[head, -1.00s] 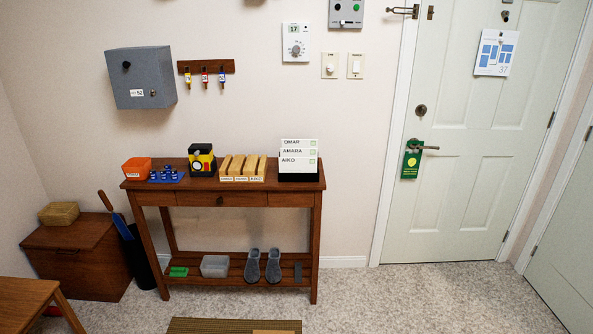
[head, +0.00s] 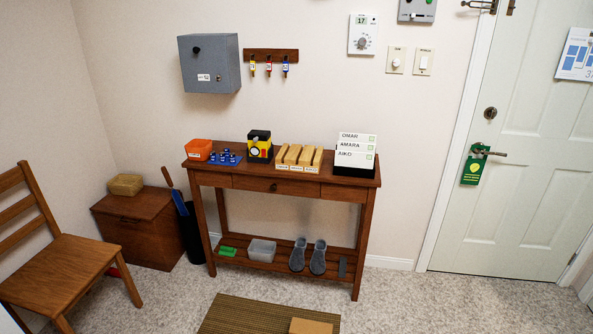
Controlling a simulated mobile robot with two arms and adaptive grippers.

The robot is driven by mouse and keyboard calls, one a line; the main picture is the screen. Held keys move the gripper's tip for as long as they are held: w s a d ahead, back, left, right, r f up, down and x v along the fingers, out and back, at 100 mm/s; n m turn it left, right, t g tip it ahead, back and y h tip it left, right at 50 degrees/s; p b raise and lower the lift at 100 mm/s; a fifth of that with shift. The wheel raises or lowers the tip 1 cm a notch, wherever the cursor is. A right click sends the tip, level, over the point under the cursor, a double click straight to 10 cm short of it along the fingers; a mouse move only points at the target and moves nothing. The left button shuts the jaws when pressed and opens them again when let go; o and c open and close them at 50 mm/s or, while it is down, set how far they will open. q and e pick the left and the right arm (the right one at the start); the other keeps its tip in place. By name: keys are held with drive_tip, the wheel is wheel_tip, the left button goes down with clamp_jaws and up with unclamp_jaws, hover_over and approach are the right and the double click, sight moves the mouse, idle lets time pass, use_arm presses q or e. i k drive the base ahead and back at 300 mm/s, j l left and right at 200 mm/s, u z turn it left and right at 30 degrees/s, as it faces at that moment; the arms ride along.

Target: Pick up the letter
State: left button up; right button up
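I cannot make out a clear letter in the head view. White cards (head: 356,151) marked OMAR, AMARA and AIKO stand in a black holder (head: 354,171) at the right end of the wooden console table (head: 233,182). A wooden slotted rack (head: 298,158) with small labels stands left of the cards. A flat tan item (head: 311,326) lies on the striped doormat (head: 236,313), cut off by the bottom edge; I cannot tell if it is a letter or a parcel. Neither of my grippers is in view.
A wooden chair (head: 68,266) stands at the left, near a wooden chest (head: 138,232). A grey wall box (head: 209,63) hangs above the table. Slippers (head: 308,258) sit on the lower shelf. The door (head: 515,150) is at the right. Carpet (head: 440,305) right of the mat is clear.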

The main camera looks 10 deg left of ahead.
sight(342, 158)
drive_tip(key=u, duration=0.2)
drive_tip(key=i+l+u, duration=0.2)
drive_tip(key=i+u, duration=0.25)
drive_tip(key=i+l+u, duration=0.25)
drive_tip(key=u, duration=0.15)
drive_tip(key=l, duration=0.1)
